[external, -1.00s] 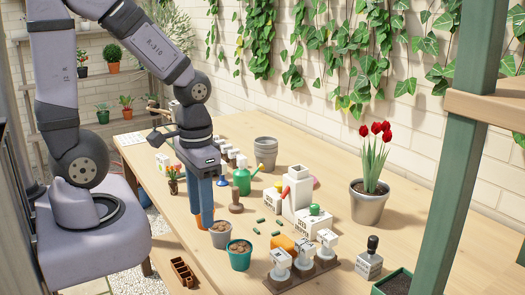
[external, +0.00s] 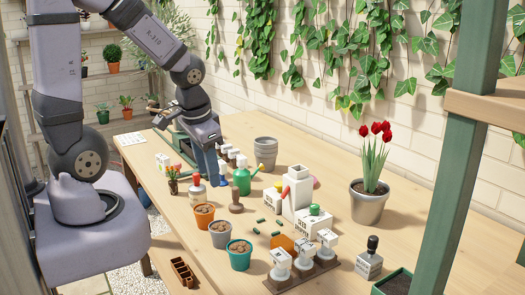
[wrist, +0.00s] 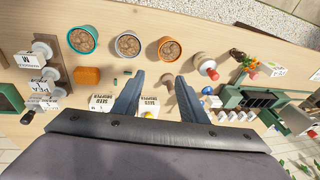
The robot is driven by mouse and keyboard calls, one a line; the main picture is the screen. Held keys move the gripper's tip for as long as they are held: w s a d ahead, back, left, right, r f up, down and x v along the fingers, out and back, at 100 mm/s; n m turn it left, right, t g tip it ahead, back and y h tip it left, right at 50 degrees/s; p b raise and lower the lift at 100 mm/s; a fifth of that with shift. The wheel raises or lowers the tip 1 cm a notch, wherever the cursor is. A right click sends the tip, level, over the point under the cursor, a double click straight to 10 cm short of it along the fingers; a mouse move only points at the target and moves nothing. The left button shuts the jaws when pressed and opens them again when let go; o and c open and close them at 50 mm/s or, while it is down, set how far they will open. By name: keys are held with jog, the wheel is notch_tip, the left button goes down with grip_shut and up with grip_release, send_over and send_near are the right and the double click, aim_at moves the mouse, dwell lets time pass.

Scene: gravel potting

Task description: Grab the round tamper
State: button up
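The round tamper, a small brown wooden piece (external: 236,199), stands on the table between the green watering can and the pots. In the wrist view it looks like the brown piece (wrist: 168,81) between my fingertips, closer to the right finger. My gripper (wrist: 160,78) is open, with its two blue-grey fingers spread and nothing held. In the external view my gripper (external: 213,182) hangs left of the tamper and appears apart from it. The exact height gap cannot be told.
Orange (external: 203,215), grey (external: 220,233) and teal (external: 239,254) pots stand in front. A green watering can (external: 242,180) is just behind the tamper. A white block structure (external: 297,197) stands right. A red-topped bottle (external: 194,191) stands left.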

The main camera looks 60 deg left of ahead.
jog(key=w+a+f+m+t+p, duration=0.2)
jog(key=w+a+t, duration=0.25)
jog(key=a, duration=0.85)
jog(key=s+d+r+t+h+p, duration=0.25)
jog(key=d+t+h, duration=0.2)
jog(key=t, duration=0.25)
send_near(230, 207)
jog(key=shift+m, duration=0.3)
jog(key=w+r, duration=0.2)
jog(key=r, duration=0.1)
jog(key=shift+w+r+b, duration=0.25)
jog(key=shift+r+b, duration=0.1)
jog(key=shift+b, duration=0.05)
jog(key=shift+w, duration=0.15)
jog(key=shift+p+x, duration=0.4)
jog(key=shift+x, duration=0.55)
jog(key=shift+w+d+f+h+p, duration=0.1)
jog(key=shift+w+d+h+p, duration=0.1)
jog(key=shift+w+h+p, duration=0.25)
jog(key=shift+y, duration=0.3)
jog(key=shift+p+x, duration=0.9)
jog(key=shift+x, duration=1.2)
jog(key=shift+f, duration=0.15)
